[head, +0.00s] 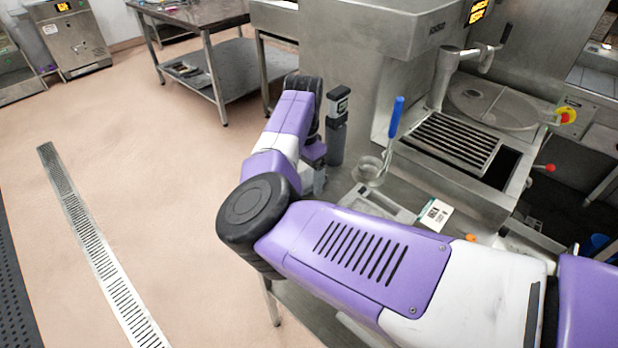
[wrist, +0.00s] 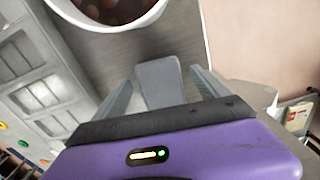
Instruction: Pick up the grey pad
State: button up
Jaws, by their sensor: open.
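The grey pad (wrist: 160,84) shows in the wrist view as a flat, rounded-corner piece on the steel work surface. My gripper (wrist: 160,76) is open, with one finger to the left of the pad and one to the right. Gaps show between the pad and both fingers. The near end of the pad is hidden behind my gripper body. I cannot tell how high the fingers are above the surface. I cannot make out the pad in the head view, where my arm covers part of the table.
A white bowl with brown contents (wrist: 112,8) stands just beyond the pad. A compartment tray (wrist: 42,92) lies to the left in the wrist view. In the head view, a metal cup (head: 369,169), a blue-handled tool (head: 396,117) and a grated machine (head: 452,140) are close by.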

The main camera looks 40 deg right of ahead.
aim_at(305, 179)
jog(key=shift+f, duration=0.15)
jog(key=c, duration=1.4)
jog(key=shift+c, duration=0.2)
notch_tip(305, 179, up, 20)
jog(key=b, duration=0.2)
